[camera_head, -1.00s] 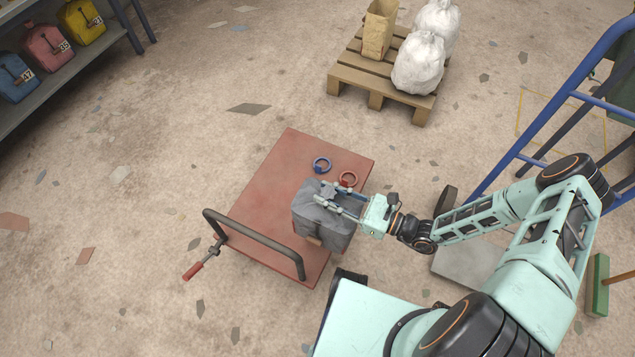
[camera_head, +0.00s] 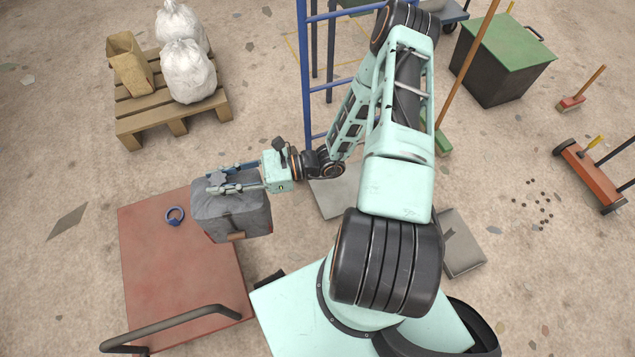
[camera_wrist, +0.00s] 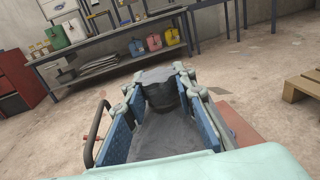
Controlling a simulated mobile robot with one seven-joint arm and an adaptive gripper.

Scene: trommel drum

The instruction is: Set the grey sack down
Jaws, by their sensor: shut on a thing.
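The grey sack (camera_head: 236,212) is boxy, with a brown patch low on its near side. In the head view it hangs at the right edge of the red cart platform (camera_head: 176,262), partly past that edge; I cannot tell its height above it. My gripper (camera_head: 226,180) is shut on the top of the sack, reaching in from the right. In the wrist view the sack (camera_wrist: 165,138) fills the space between the blue finger pads of my gripper (camera_wrist: 162,100). The sack hides part of the platform under it.
A blue ring (camera_head: 174,215) lies on the platform, and the cart's dark handle (camera_head: 175,325) rises at its near end. A wooden pallet (camera_head: 172,115) with white bags stands behind. A blue ladder frame (camera_head: 305,70) stands beside my arm. Open floor lies left of the cart.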

